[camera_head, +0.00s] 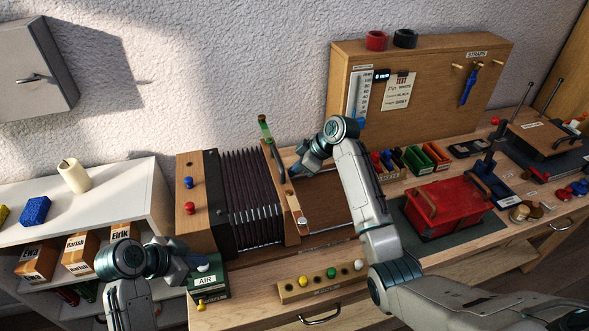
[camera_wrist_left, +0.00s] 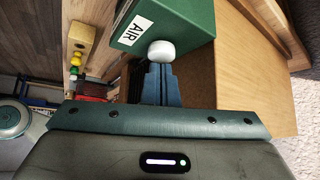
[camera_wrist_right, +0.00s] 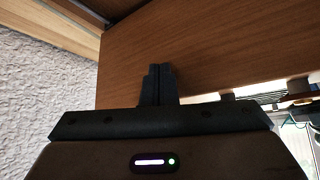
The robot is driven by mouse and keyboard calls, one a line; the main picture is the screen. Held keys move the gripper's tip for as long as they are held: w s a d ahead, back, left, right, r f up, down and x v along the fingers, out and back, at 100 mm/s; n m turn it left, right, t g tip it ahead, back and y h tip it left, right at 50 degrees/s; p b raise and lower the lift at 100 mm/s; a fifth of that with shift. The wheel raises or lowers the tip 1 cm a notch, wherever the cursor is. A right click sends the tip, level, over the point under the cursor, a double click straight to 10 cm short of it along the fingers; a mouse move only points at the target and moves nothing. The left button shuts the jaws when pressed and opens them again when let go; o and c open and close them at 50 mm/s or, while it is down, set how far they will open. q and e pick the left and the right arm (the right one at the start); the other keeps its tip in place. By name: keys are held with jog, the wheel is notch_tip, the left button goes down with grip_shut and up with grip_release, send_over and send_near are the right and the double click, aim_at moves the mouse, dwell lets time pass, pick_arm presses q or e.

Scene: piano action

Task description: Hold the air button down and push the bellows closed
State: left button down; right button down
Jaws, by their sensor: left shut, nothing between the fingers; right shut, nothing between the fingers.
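The air button (camera_head: 204,267) is a white knob on the green box labelled AIR (camera_head: 208,289). My left gripper (camera_head: 194,265) is shut with its fingertips at the knob. In the left wrist view the white button (camera_wrist_left: 161,52) sits right at the tips of the shut fingers (camera_wrist_left: 160,72); how far it is pressed I cannot tell. The dark pleated bellows (camera_head: 253,198) stand partly spread between a wooden block with knobs on the left and a wooden end board (camera_head: 279,190) on the right. My right gripper (camera_head: 292,174) is shut beside that board's right side; contact is unclear. Its fingers (camera_wrist_right: 158,84) show against brown wood.
A wooden strip with coloured pegs (camera_head: 322,281) lies in front of the bellows. A red box with handles (camera_head: 444,207) stands to the right, and small coloured bins (camera_head: 418,159) stand behind it. A tall wooden panel (camera_head: 430,90) stands at the back.

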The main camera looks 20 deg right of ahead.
aim_at(276, 157)
jog(key=shift+a, duration=3.65)
pick_arm(q)
jog(key=shift+d, duration=0.1)
jog(key=shift+a, duration=0.2)
pick_arm(e)
jog(key=shift+d, duration=0.5)
pick_arm(q)
jog(key=shift+d, duration=0.1)
pick_arm(e)
jog(key=shift+d, duration=0.45)
jog(key=shift+r, duration=3.55)
